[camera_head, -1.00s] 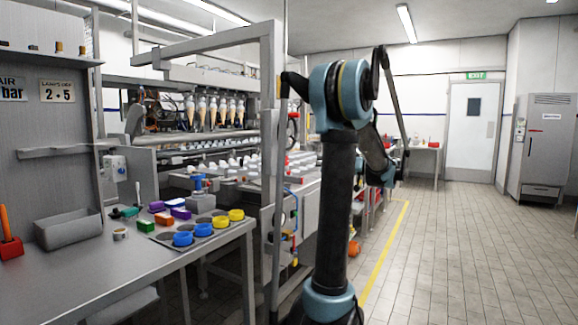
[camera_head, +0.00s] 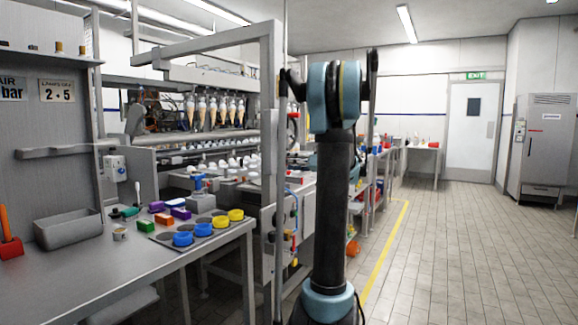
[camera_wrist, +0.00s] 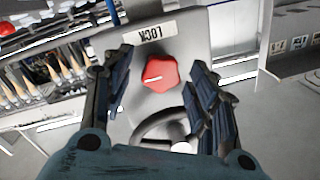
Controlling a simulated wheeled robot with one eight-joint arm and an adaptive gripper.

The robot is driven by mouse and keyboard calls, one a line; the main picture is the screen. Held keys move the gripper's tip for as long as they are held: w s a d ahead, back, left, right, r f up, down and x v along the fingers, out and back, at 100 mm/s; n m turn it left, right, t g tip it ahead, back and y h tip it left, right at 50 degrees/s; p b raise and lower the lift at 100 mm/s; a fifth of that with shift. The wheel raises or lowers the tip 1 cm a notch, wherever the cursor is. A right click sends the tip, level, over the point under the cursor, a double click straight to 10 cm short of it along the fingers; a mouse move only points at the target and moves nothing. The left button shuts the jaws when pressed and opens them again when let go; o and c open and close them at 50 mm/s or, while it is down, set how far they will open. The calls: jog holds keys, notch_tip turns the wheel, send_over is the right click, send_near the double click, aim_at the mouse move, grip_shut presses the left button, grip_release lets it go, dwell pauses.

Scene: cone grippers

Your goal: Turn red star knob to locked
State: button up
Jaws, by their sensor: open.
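The red star knob (camera_wrist: 161,73) shows in the wrist view, upper middle, on a grey housing (camera_wrist: 190,35). A pale line on the knob points to the left in that view. A label reading LOCK (camera_wrist: 156,32), upside down in the picture, sits on the housing above the knob. My gripper (camera_wrist: 160,78) is open, with one dark finger to the left of the knob and one to the right. I see a gap between the knob and each finger; depth is hard to tell. In the head view my arm hides the gripper and I cannot make out the knob.
A dark curved bar or handle (camera_wrist: 158,122) lies below the knob in the wrist view, between my fingers. In the head view, a workbench (camera_head: 100,270) with coloured blocks and rings stands left. The tiled floor (camera_head: 470,250) at right is clear.

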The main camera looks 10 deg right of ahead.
jog(key=shift+w+a, duration=0.2)
jog(key=shift+a, duration=0.1)
jog(key=c, duration=1)
jog(key=shift+c, duration=0.2)
jog(key=shift+m, duration=0.4)
jog(key=shift+m+t, duration=0.55)
jog(key=shift+m, duration=3.95)
jog(key=shift+m+t, duration=0.55)
jog(key=shift+m, duration=3.95)
jog(key=shift+s+m, duration=0.1)
jog(key=shift+m, duration=0.2)
